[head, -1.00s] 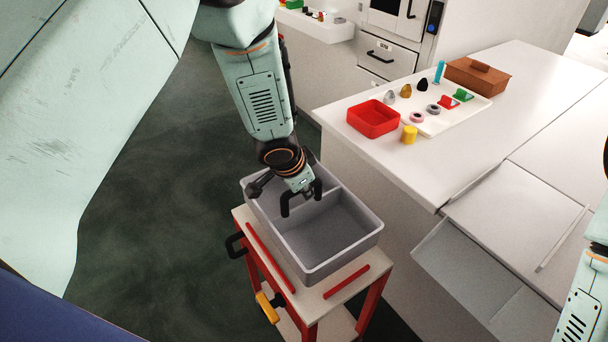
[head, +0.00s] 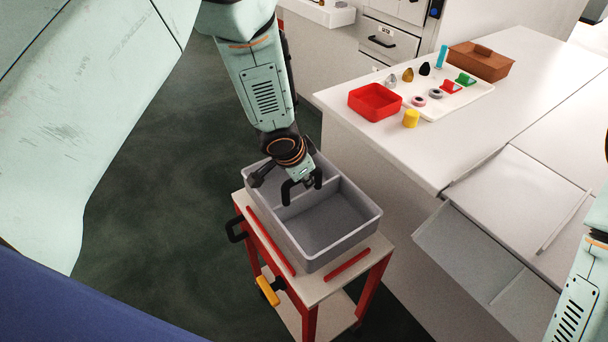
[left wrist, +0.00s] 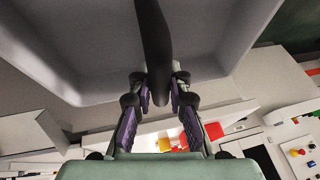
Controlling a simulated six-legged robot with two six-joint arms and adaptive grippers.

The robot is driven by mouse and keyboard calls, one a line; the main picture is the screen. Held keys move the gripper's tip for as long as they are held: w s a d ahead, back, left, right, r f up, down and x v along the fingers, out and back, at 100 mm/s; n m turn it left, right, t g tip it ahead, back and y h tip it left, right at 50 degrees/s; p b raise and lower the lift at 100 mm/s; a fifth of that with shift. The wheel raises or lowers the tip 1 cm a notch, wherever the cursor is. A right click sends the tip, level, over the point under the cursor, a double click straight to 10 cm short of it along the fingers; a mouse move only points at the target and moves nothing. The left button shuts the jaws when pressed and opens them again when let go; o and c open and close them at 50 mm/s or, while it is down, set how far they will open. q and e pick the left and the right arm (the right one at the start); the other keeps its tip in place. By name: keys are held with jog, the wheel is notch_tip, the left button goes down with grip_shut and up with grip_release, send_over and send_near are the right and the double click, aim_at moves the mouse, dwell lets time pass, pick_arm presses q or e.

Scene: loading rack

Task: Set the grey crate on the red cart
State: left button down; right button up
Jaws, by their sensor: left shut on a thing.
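The grey crate (head: 335,225) is an open, two-compartment box. It sits over the top of the red cart (head: 310,322), level and between the cart's red rails (head: 347,267); I cannot see clearly whether its whole base touches. My left gripper (head: 302,186) is at the middle of the crate, shut on its dark handle. In the left wrist view the fingers (left wrist: 160,92) close around the dark handle (left wrist: 153,45), with the crate's grey inside (left wrist: 90,50) behind. Part of the far compartment is hidden by my left arm. My right gripper is out of view.
A white counter (head: 455,135) stands right of the cart, with a red bin (head: 375,101), a yellow cylinder (head: 411,118), a white tray (head: 455,99) and a brown box (head: 480,60). The cart has a black handle (head: 237,230). The dark floor (head: 160,200) left is clear.

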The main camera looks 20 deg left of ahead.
aim_at(304, 193)
pick_arm(q)
jog(key=shift+b+x, duration=0.45)
jog(key=shift+x, duration=0.3)
jog(key=shift+s+a+f+b, duration=0.1)
jog(key=shift+s+f+b, duration=0.1)
jog(key=shift+f+b, duration=0.7)
jog(key=shift+f, duration=0.3)
jog(key=c, duration=1.2)
grip_release()
jog(key=shift+f, duration=0.1)
jog(key=shift+s, duration=0.1)
